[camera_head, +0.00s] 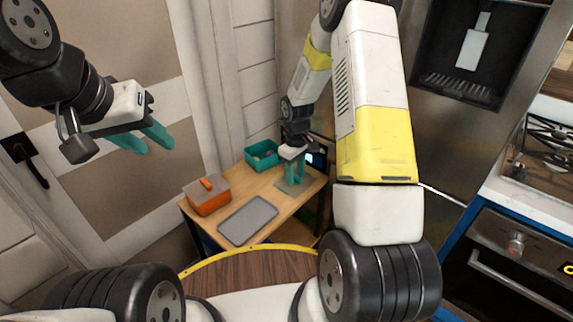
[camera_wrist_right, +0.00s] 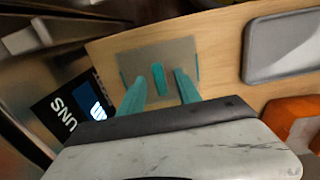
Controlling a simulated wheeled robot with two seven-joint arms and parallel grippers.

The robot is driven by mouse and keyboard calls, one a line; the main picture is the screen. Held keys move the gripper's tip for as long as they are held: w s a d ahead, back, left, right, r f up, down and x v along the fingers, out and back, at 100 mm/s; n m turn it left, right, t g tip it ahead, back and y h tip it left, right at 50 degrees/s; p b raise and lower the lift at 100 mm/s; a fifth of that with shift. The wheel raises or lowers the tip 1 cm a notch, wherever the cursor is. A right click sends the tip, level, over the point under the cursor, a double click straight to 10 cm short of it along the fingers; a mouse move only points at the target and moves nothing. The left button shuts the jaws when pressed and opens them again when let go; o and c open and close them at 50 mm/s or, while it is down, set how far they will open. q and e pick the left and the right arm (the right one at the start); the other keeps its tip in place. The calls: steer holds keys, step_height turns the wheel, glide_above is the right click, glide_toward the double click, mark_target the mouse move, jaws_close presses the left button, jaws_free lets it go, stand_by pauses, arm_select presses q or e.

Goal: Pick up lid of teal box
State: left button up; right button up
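The teal box (camera_head: 262,150) stands without its lid at the back of the wooden table. Its lid (camera_head: 284,187), a flat grey plate with an upright teal handle, lies on the table in front of it. The lid (camera_wrist_right: 180,50) and handle (camera_wrist_right: 158,78) show clearly in the right wrist view. My right gripper (camera_head: 295,178) is over the lid, pointing down. Its two teal fingers are apart, one on each side of the handle, with gaps visible. My left gripper (camera_head: 147,141) is open and empty in the air at the left, away from the table.
An orange box (camera_head: 209,203) with a grey lid and orange handle stands on the table's left side. A grey tray (camera_head: 248,220) lies at the front. A dark screen-like item (camera_wrist_right: 75,110) is beside the lid. Cabinets and the wall border the table.

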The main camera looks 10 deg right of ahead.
jaws_close()
steer(key=shift+r, duration=0.1)
